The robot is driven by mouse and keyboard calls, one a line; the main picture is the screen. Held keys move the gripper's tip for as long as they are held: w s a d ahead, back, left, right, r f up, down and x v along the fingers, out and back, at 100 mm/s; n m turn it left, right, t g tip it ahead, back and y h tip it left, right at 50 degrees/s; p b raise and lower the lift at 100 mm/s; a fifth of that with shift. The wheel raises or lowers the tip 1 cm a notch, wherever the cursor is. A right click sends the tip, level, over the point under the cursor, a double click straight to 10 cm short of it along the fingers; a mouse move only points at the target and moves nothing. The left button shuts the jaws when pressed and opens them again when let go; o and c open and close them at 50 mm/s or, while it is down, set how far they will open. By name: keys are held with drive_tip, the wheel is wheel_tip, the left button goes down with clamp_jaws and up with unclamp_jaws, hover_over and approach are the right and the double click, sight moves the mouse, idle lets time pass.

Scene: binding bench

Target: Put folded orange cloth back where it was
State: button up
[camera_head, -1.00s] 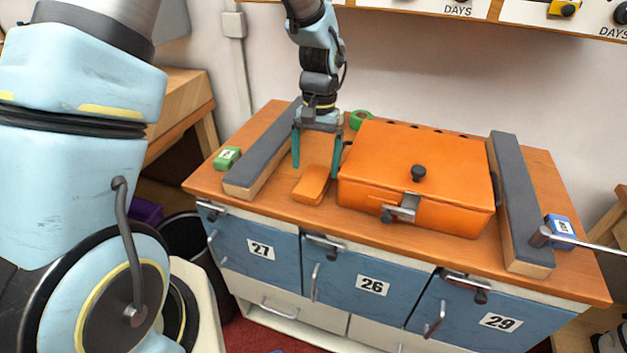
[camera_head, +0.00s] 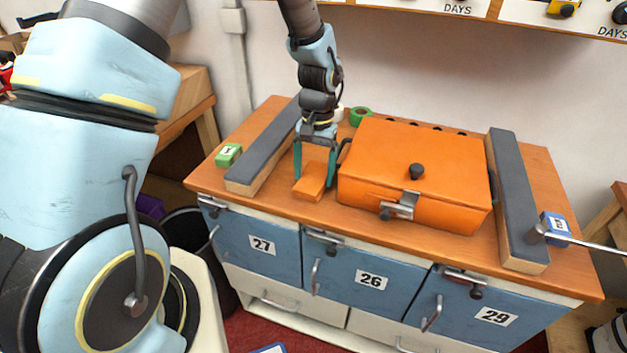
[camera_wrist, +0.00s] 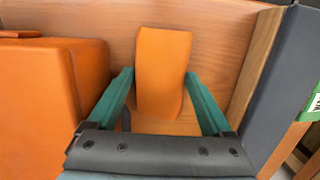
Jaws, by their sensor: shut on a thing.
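The folded orange cloth (camera_head: 309,189) is a small flat orange block at the front left of the bench top, between the grey-topped bar and the orange box. My gripper (camera_head: 314,178) points down over it, with one teal finger on each side, and is shut on it. In the wrist view the cloth (camera_wrist: 160,70) lies between the two fingers of my gripper (camera_wrist: 160,78), long side pointing away. I cannot tell whether it rests on the wood or is slightly raised.
The orange box (camera_head: 415,165) with a black knob stands close right of my gripper. A grey-topped bar (camera_head: 262,150) lies to the left, another (camera_head: 517,200) at the far right. A green block (camera_head: 228,155) and green tape roll (camera_head: 360,116) are nearby.

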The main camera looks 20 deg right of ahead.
drive_tip(key=c, duration=0.4)
drive_tip(key=shift+w+r, duration=0.1)
